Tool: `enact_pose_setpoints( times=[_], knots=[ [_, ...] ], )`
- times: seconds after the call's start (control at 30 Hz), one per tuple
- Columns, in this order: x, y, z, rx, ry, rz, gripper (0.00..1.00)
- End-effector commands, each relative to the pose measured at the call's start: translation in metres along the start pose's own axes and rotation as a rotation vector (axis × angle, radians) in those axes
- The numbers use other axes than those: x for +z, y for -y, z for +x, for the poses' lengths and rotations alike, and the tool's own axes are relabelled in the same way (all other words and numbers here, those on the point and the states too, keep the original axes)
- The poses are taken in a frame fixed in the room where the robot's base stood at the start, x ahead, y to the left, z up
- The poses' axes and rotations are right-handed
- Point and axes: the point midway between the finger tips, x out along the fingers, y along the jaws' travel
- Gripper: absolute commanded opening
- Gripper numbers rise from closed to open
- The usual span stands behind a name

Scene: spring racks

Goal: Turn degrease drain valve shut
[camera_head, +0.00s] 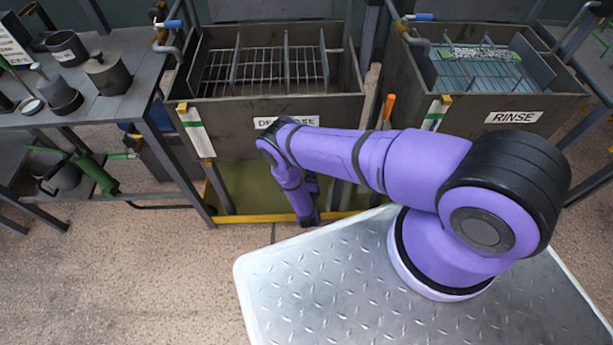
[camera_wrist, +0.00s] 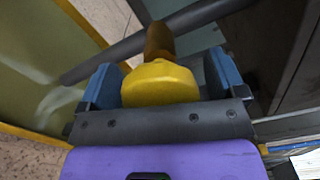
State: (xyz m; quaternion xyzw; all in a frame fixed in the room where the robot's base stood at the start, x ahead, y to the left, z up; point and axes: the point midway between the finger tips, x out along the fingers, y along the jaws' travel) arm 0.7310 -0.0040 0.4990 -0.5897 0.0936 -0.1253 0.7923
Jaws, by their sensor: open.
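The drain valve shows in the wrist view as a yellow handle (camera_wrist: 160,88) on a brown stem (camera_wrist: 158,40), close to a dark grey pipe (camera_wrist: 200,17). My gripper (camera_wrist: 162,77) is open, with one blue finger on each side of the yellow handle. I cannot tell whether either finger touches it. In the head view my arm reaches down in front of the degrease tank (camera_head: 225,125) and partly covers its label. The valve is hidden there.
The rinse tank (camera_head: 460,112) stands to the right, and a grey table (camera_head: 125,100) with dark pots to the left. A yellow-edged tray (camera_head: 245,190) lies under the degrease tank. Speckled floor (camera_head: 130,260) is clear at the lower left.

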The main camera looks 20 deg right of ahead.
Motion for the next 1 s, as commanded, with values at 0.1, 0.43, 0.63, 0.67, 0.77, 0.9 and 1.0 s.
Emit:
enact_pose_setpoints(
  times=[0.1,0.43,0.63,0.67,0.77,0.9,1.0],
  knots=[
    [0.0001,0.0,-0.0001,0.0,0.0,0.0,0.8],
    [0.0003,-0.0001,-0.0004,0.0,0.001,0.003,0.42],
    [0.0012,0.0,-0.0006,-0.001,0.004,0.046,0.42],
    [0.0015,-0.0002,-0.0007,0.0,0.004,0.058,0.42],
    [0.0023,-0.0003,-0.0008,0.0,0.007,0.112,0.42],
    [0.0022,-0.0006,-0.0011,0.001,0.007,0.216,0.42],
    [0.0021,-0.0006,-0.0011,0.001,0.006,0.307,0.42]
  ],
)
